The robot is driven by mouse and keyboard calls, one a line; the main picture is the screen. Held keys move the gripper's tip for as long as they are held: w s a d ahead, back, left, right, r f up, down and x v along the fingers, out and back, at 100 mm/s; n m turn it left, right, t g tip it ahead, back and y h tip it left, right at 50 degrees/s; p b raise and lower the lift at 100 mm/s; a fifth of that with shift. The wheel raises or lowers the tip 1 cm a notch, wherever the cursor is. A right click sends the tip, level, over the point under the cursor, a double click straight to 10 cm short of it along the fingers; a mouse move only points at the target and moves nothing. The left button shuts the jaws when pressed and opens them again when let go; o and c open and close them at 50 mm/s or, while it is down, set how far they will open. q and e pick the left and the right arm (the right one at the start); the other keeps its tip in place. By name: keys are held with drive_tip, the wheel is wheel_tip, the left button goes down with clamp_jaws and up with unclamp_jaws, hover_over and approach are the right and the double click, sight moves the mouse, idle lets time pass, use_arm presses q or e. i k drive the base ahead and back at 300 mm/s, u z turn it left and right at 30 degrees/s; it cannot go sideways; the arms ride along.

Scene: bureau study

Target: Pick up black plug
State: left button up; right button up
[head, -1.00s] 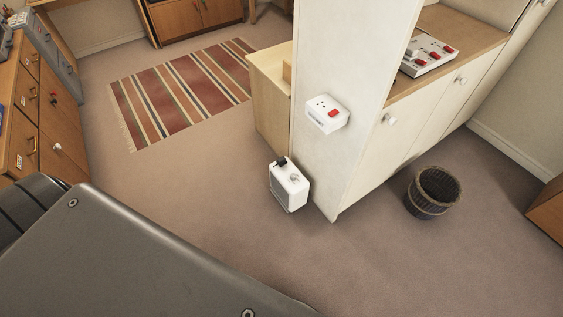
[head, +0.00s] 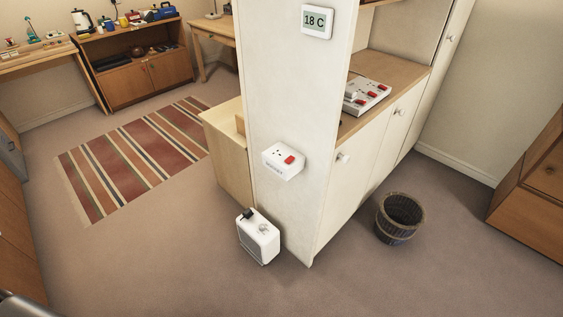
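A small black object, which looks like the black plug (head: 249,214), sits on the top edge of a white box-shaped heater (head: 259,240). The heater stands on the carpet against the end of the white cabinet. A white wall socket (head: 284,161) with a red switch is fixed to the cabinet end above the heater. I see nothing plugged into its front. Neither of my grippers is in view.
A white socket strip (head: 368,98) with red switches lies on the wooden counter. A dark wicker basket (head: 398,220) stands right of the cabinet. Wooden drawers (head: 535,205) are at the right edge. A striped rug (head: 135,160) lies left. The carpet in front is clear.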

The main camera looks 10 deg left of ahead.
sight(247, 213)
drive_tip(key=z, duration=0.6)
drive_tip(key=i, duration=1.85)
drive_tip(key=u, duration=1.25)
